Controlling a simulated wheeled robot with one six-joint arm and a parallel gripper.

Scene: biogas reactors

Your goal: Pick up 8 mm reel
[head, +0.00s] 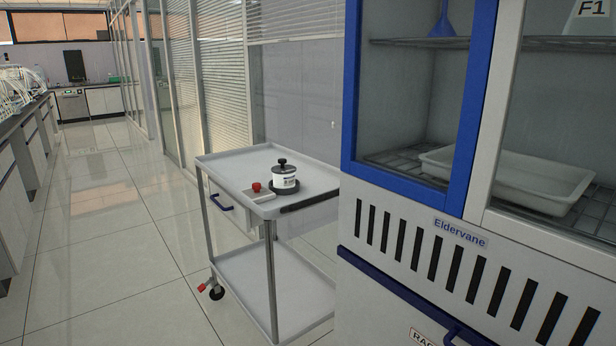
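A small white drum-shaped item (284,178) stands upright on the grey cart. It has a dark label band, a black knob on top and a round black base (285,187). It may be the 8 mm reel, but the label is too small to read and I cannot tell for sure. No other reel shows clearly. My gripper is not in view.
The grey two-shelf cart (229,166) has a blue handle and a small tray (258,196) with a red knob-like item (256,187) at its edge. A blue-and-white cabinet (459,217) blocks the right. Open tiled floor (110,230) lies left, beside a lab bench.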

